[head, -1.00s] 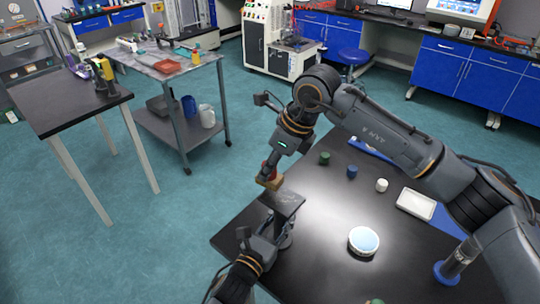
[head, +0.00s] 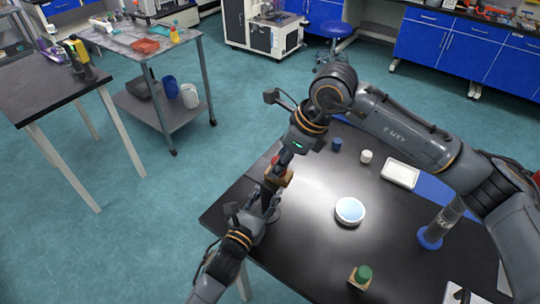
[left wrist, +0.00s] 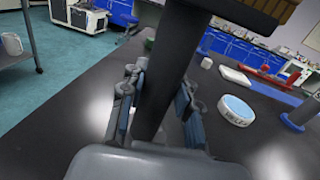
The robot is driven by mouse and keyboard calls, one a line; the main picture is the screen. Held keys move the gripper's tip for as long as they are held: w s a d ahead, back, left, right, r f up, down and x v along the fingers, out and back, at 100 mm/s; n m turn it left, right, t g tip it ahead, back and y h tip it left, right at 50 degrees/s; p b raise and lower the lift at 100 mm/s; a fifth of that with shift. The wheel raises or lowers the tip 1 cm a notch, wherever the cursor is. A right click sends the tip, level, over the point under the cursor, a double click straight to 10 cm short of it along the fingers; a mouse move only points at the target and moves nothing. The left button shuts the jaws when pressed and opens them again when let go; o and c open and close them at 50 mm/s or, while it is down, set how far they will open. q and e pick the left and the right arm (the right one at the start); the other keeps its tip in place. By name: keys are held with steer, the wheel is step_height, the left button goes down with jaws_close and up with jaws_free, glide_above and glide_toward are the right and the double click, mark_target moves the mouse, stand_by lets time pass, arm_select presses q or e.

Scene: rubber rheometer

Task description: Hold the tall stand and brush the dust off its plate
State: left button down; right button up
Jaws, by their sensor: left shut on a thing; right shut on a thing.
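The tall stand shows in the left wrist view as a dark upright post (left wrist: 168,65). My left gripper (left wrist: 157,105) is shut around it, one finger on each side. In the head view my left gripper (head: 260,207) reaches in from the lower left at the table's near left edge. The stand's plate is mostly hidden there by the grippers. My right gripper (head: 277,163) is shut on a brush with a wooden block (head: 286,178), just above the plate area. The brush's bristles (left wrist: 277,7) show at the top of the left wrist view. Dust and bristle contact cannot be made out.
On the black table (head: 310,240) are a round blue-white dish (head: 349,211), a white tray (head: 400,173), a grey cylinder on a blue base (head: 440,224) and a green-topped piece (head: 361,275). A side table (head: 40,100) and cart (head: 165,112) stand left, across open floor.

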steer(key=shift+w+a, duration=0.65)
steer(key=shift+a, duration=0.25)
steer(key=shift+w+a, duration=0.7)
steer(key=shift+a, duration=0.25)
steer(key=shift+w+a, duration=0.65)
steer(key=shift+a, duration=0.25)
step_height(320, 180, up, 2)
steer(key=shift+w+a+r, duration=0.1)
steer(key=shift+r, duration=0.1)
step_height(320, 180, up, 6)
steer(key=shift+f, duration=0.15)
arm_select(q)
steer(key=c, duration=0.9)
jaws_free()
steer(key=shift+o, duration=0.2)
